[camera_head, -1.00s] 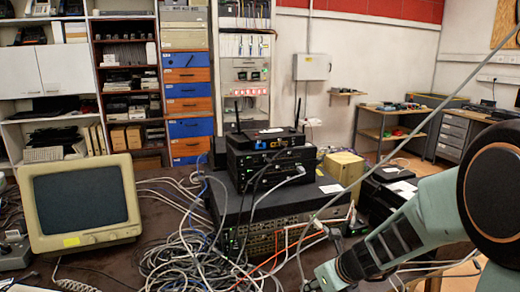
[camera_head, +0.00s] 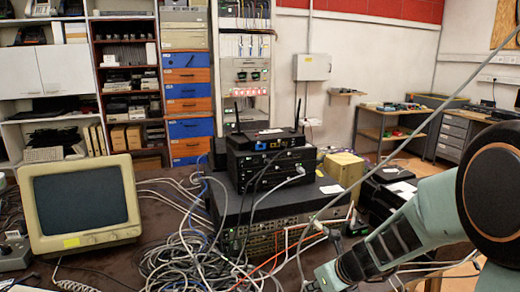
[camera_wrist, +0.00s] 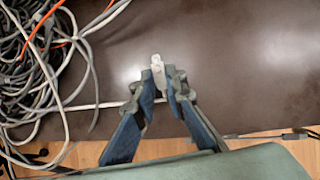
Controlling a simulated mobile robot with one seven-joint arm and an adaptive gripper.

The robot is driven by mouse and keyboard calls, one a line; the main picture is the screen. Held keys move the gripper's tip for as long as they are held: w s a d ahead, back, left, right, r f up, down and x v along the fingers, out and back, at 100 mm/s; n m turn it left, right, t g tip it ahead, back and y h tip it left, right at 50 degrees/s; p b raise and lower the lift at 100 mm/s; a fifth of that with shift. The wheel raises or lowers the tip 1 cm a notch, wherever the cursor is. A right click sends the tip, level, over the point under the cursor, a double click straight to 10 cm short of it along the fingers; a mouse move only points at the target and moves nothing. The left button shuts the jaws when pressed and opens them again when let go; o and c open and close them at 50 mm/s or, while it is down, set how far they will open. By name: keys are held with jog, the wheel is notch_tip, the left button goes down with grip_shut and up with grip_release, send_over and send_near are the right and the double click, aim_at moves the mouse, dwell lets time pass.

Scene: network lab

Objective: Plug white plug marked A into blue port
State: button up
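My gripper (camera_wrist: 162,88) is shut on a small white plug (camera_wrist: 157,66), which sticks out beyond the fingertips over the dark table. No letter can be read on it. A pale cable runs behind the fingers and off to the left. In the head view my gripper is at the bottom edge, low and right of the equipment stack, partly cut off; the plug cannot be made out there. The blue port (camera_head: 260,146) is on the front of the black router (camera_head: 268,140) with antennas, on top of the stack, well above and left of my gripper.
A large tangle of cables (camera_head: 180,262) lies in front of the stack; it also shows at left in the wrist view (camera_wrist: 38,65). Cables hang before the stacked devices (camera_head: 272,225). A beige monitor (camera_head: 82,205) stands left. Bare table (camera_wrist: 240,60) lies right of the plug.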

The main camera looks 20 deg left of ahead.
grip_shut()
jog(key=shift+r+p, duration=2.55)
jog(key=shift+p, duration=0.05)
grip_release()
grip_shut()
